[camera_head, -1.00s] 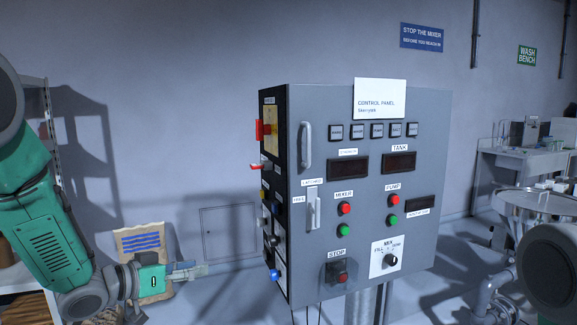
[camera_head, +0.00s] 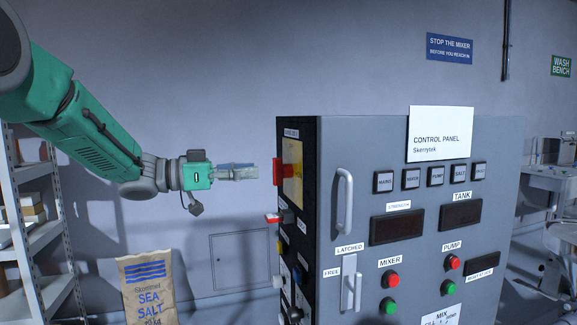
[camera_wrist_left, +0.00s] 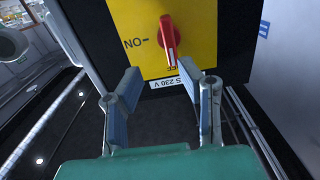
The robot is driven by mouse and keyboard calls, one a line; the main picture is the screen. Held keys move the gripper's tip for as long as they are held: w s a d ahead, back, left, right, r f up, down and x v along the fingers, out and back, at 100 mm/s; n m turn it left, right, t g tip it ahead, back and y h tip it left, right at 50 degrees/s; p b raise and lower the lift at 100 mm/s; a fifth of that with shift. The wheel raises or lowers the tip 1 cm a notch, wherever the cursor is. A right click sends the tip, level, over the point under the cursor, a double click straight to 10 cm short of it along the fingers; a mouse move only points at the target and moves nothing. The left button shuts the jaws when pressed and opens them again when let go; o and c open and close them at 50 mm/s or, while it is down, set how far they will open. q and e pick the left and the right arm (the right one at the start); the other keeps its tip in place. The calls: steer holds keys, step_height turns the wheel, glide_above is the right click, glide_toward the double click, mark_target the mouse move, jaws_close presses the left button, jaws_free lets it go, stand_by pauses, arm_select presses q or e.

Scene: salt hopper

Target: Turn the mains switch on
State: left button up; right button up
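The mains switch is a red rotary handle (camera_wrist_left: 169,42) on a yellow plate (camera_wrist_left: 205,30), on the black side of the control panel. In the left wrist view a white mark on the handle points away from the "NO" label. In the head view the red handle (camera_head: 280,171) sticks out leftward near the cabinet's top. My left gripper (camera_head: 255,172) is level with the handle and just left of it, pointing at it. In the wrist view its fingers (camera_wrist_left: 160,84) are apart and empty, with the handle beyond them. My right gripper is not in view.
The grey control panel (camera_head: 400,180) has a vertical handle (camera_head: 344,200), a latch (camera_head: 350,292) and push buttons. More switches, one red (camera_head: 272,217), project below the mains switch. A salt sack (camera_head: 147,290) and shelving (camera_head: 40,240) stand left.

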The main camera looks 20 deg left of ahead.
mark_target(282, 170)
arm_select(q)
steer(key=x, duration=0.4)
steer(key=p+x, duration=0.1)
steer(key=x, duration=0.2)
steer(key=shift+w+d+f, duration=0.1)
steer(key=shift+w+f, duration=0.1)
steer(key=shift+w, duration=0.4)
steer(key=shift+w+d, duration=0.15)
steer(key=c, duration=0.5)
steer(key=shift+a+f, duration=0.1)
steer(key=shift+a, duration=0.15)
jaws_close()
steer(key=shift+a, duration=0.5)
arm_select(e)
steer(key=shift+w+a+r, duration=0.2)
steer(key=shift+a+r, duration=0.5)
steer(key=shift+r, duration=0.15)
